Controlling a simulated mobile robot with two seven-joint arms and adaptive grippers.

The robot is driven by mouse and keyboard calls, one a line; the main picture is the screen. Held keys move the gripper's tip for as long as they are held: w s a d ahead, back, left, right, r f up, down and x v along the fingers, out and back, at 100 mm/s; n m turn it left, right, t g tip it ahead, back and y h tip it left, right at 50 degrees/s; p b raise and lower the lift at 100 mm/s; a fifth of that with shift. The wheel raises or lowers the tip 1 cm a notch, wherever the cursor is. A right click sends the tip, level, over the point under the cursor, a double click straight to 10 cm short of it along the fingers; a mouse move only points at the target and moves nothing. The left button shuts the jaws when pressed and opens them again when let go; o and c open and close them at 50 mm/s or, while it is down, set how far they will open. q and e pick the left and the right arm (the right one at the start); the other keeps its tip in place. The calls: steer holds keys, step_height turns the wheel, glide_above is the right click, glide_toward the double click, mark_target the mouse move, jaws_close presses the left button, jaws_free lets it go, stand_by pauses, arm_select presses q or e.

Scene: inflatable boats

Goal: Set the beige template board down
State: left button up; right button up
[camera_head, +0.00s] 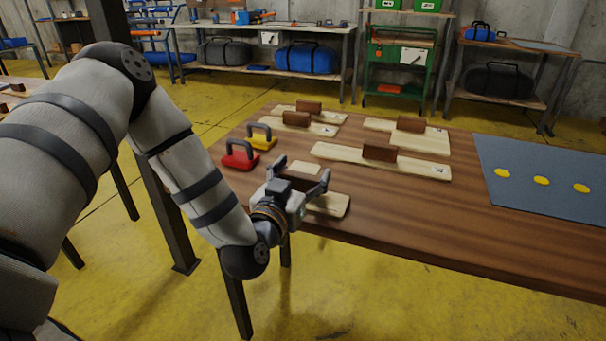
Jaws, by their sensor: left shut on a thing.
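My left gripper (302,174) is at the near left part of the wooden table. It is shut on the brown handle block of a beige template board (328,206). Parts of this board show on both sides of the gripper, and the gripper hides its middle. The board is at or just above the table top near the front edge; I cannot tell whether it touches. My right gripper is not in view.
Several other beige boards with brown blocks lie farther back on the table (430,225), including a long one (340,154). A red handled weight (239,158) and a yellow one (262,138) stand left. A blue-grey sheet (540,170) with yellow dots lies right. The front middle is clear.

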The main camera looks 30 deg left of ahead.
arm_select(q)
steer(key=shift+f, duration=0.1)
steer(key=o, duration=1.3)
